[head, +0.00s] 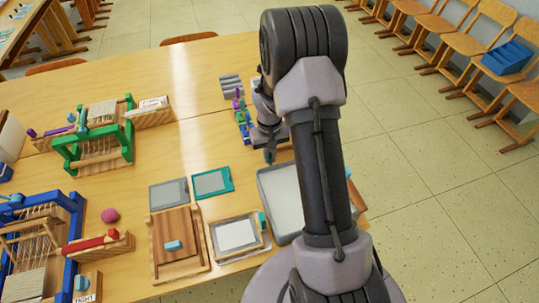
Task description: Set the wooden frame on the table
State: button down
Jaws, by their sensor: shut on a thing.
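A pale wooden frame (213,241) with a white sheet inside and a teal block at its right side lies on the table (145,200), near its front edge. My gripper (269,153) is beyond it, low over the right part of the table, and partly hidden by my arm. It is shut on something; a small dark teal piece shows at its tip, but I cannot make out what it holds. Right of my arm, a brown wooden edge (357,205) shows; what it belongs to is hidden.
A grey tray (265,190) with pale contents is partly behind my arm. A wooden board (178,228), a grey frame (156,197) and a teal-green frame (228,174) lie to the left. Green and blue looms stand further left. The table's back middle is clear.

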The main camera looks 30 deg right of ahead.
dwell(0.7)
jog(key=shift+f+b, duration=0.35)
jog(key=shift+f, duration=0.1)
jog(key=c, duration=1.5)
grip_release()
jog(key=shift+o, duration=0.2)
notch_tip(320, 180, up, 18)
jog(key=p, duration=0.6)
jog(key=shift+f+p, duration=0.25)
jog(key=shift+p, duration=0.1)
